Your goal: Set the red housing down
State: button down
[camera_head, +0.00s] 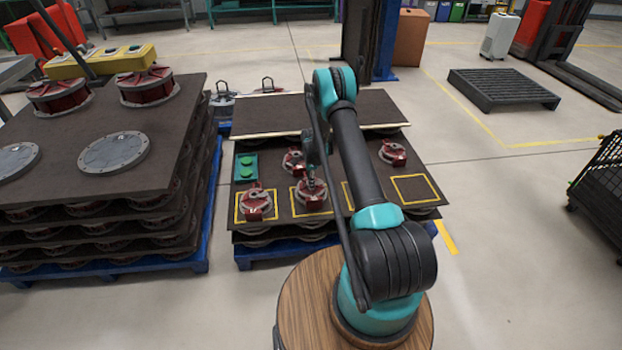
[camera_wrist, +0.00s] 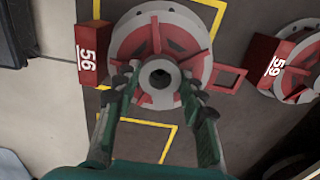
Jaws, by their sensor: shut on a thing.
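My gripper (camera_head: 311,178) is shut on a red housing (camera_head: 311,196), a round red-and-grey part. The wrist view shows my gripper's fingers (camera_wrist: 163,92) on both sides of the central hub of this housing (camera_wrist: 145,45), which has a red block marked 56. The housing is over a yellow-outlined square on the dark board (camera_head: 333,217); I cannot tell whether it touches the board. Another red housing (camera_head: 256,204) sits in the left yellow square. Two more housings stand farther back, one behind (camera_head: 292,161) and one at the right (camera_head: 393,152). A housing marked 59 (camera_wrist: 295,65) shows in the wrist view.
A green box with two green buttons (camera_head: 246,167) lies on the board's left. The right yellow square (camera_head: 414,189) is empty. A tall stack of boards (camera_head: 65,140) with housings and grey discs stands left. Clear floor lies right, toward a black pallet (camera_head: 502,89) and mesh cart (camera_head: 600,180).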

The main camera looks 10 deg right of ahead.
jog(key=shift+f, duration=1.1)
jog(key=shift+f, duration=0.1)
jog(key=c, duration=0.9)
grip_release()
